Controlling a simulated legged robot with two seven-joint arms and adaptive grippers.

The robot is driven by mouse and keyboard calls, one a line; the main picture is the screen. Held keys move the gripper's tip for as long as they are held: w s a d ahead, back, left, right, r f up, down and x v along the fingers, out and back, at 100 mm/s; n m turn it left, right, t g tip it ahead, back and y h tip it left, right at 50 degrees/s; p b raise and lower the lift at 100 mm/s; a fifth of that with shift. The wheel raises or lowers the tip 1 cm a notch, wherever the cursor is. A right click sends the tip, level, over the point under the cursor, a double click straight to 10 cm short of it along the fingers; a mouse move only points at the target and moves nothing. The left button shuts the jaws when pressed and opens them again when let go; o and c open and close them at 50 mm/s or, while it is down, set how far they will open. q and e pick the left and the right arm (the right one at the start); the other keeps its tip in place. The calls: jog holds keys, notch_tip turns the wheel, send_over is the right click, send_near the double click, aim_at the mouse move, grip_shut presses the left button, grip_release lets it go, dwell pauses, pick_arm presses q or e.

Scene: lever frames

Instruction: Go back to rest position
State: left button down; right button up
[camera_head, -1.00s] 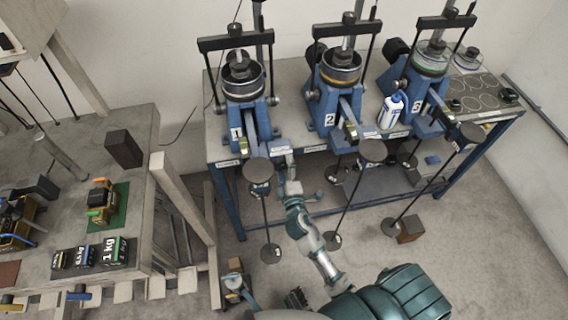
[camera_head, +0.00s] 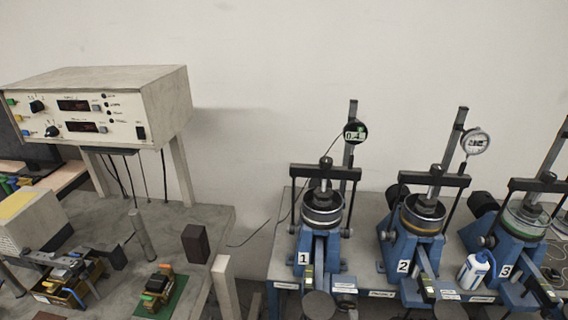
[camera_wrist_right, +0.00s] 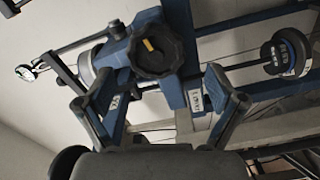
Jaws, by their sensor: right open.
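My right gripper (camera_wrist_right: 158,100) shows only in the right wrist view. Its two fingers are spread apart with nothing held between them. Behind the fingers is a blue lever frame with a black knob (camera_wrist_right: 155,50) bearing a yellow mark. I cannot tell whether the fingers touch it. In the head view, neither of my arms shows. Lever frame 1 (camera_head: 320,245), lever frame 2 (camera_head: 408,250) and lever frame 3 (camera_head: 515,250) stand in a row at the right. My left gripper is in neither view.
A control box (camera_head: 100,105) with displays stands on the left bench (camera_head: 215,225). A dark block (camera_head: 195,243) and a small device on a green mat (camera_head: 165,300) are there too. A white-blue bottle (camera_head: 474,272) stands between frames 2 and 3. A gap separates the benches.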

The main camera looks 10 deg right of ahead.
jog(key=s+a+f+m+g+y+p, duration=0.15)
jog(key=s+f+g, duration=0.3)
jog(key=f, duration=0.85)
jog(key=s+f+m+g+y, duration=0.1)
jog(key=s+f+m+g, duration=0.3)
jog(key=f, duration=0.9)
pick_arm(q)
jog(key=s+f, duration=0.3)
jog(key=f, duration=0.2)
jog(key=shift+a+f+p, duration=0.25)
jog(key=shift+p, duration=0.2)
pick_arm(e)
jog(key=s+f+m+g+y, duration=0.1)
jog(key=s+f+m+g, duration=0.1)
jog(key=s+f, duration=0.6)
jog(key=s+a+f+m+g+y, duration=0.1)
jog(key=s+f+g, duration=0.4)
jog(key=s, duration=0.8)
notch_tip(320, 180, down, 3)
jog(key=shift+s+r+m, duration=0.1)
jog(key=shift+s+m, duration=0.2)
jog(key=shift+m, duration=0.35)
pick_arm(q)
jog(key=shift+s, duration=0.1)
pick_arm(e)
jog(key=shift+a, duration=0.1)
